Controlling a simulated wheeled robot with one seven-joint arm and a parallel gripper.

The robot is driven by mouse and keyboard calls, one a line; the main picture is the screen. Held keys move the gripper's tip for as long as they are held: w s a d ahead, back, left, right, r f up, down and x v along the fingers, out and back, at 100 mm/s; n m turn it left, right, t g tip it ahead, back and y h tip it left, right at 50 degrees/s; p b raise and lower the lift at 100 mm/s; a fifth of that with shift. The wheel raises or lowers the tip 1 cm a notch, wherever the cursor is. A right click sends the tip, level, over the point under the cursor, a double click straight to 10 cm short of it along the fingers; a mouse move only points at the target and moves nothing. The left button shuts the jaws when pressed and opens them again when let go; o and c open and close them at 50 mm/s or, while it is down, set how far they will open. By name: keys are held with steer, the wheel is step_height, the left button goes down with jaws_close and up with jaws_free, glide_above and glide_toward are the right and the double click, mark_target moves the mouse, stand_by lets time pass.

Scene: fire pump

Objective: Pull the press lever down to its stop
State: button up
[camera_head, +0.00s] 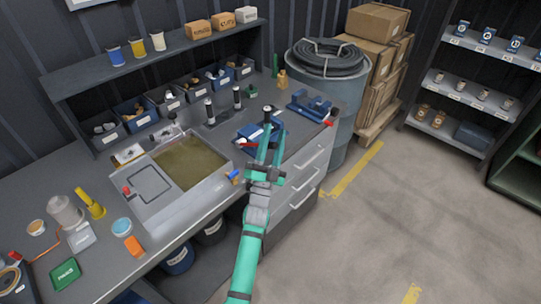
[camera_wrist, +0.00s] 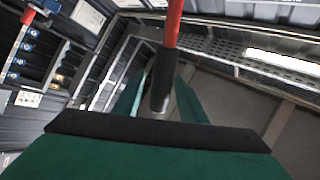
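The press lever shows in the wrist view as a red rod with a black grip (camera_wrist: 163,72) and a metal end. It comes down from the top of the picture to between my fingers. My gripper (camera_wrist: 160,95) is open, with a finger on either side of the lever and gaps visible. In the head view, my teal gripper (camera_head: 269,132) is over the right part of the bench, above a blue device (camera_head: 250,132). A short red piece (camera_head: 247,145) shows at its left. My fingers partly hide the device, and I cannot tell whether they touch the lever.
A grey tank (camera_head: 190,161) stands left of my gripper on the bench. A blue fixture (camera_head: 310,104) lies to the right. A row of bins (camera_head: 169,103) stands behind, below a shelf. The floor (camera_head: 400,215) right of the drawers is clear.

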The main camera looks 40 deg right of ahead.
steer(key=v, duration=0.9)
steer(key=shift+s, duration=0.2)
steer(key=shift+a+f, duration=0.1)
steer(key=shift+f, duration=0.05)
stand_by(0.3)
